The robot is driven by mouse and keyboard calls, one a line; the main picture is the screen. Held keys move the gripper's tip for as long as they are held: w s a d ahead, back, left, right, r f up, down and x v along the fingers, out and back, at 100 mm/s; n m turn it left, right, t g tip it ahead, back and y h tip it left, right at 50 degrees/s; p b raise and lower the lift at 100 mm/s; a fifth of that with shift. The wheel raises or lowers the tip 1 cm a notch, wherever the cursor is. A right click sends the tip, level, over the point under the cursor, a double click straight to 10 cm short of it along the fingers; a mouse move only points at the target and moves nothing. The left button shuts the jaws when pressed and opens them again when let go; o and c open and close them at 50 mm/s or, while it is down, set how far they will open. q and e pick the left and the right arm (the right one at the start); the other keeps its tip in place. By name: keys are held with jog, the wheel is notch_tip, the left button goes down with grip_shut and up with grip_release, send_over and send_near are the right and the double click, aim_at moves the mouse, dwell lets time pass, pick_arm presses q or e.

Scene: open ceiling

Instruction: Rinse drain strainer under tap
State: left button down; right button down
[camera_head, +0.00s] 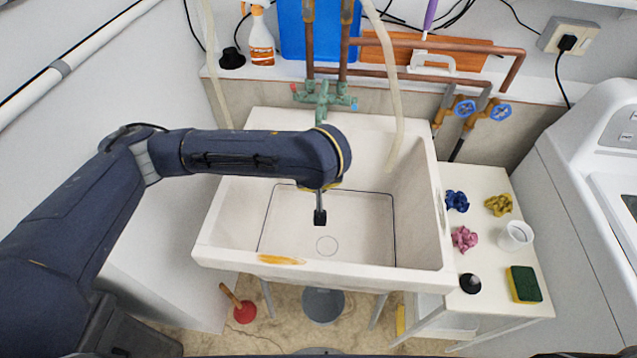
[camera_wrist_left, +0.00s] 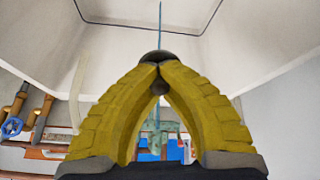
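My left gripper (camera_head: 320,204) hangs over the middle of the white sink (camera_head: 220,250). In the left wrist view its yellow fingers (camera_wrist_left: 160,70) come together at the tips on a small dark rounded piece, which I take as the drain strainer (camera_wrist_left: 157,56). In the head view the dark strainer (camera_head: 320,218) is above the basin floor, just beyond the drain circle (camera_head: 327,245). The green tap (camera_head: 325,97) is on the back wall, its spout partly hidden by my arm. A thin blue line, possibly water, runs from the strainer in the wrist view. My right gripper is out of view.
A side table (camera_head: 500,235) right of the sink holds scrunched cloths, a white cup (camera_head: 515,235), a black stopper-like piece (camera_head: 470,283) and a sponge (camera_head: 524,284). A hose (camera_head: 394,120) hangs into the basin.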

pick_arm(q)
jog(key=w+f, duration=0.2)
jog(key=w, duration=1.1)
jog(key=shift+f, duration=0.3)
dwell(0.7)
jog(key=shift+d, duration=0.2)
jog(key=shift+d, duration=0.35)
jog(key=shift+a, duration=0.2)
dwell(0.4)
jog(key=shift+a, duration=0.35)
jog(key=shift+d, duration=0.25)
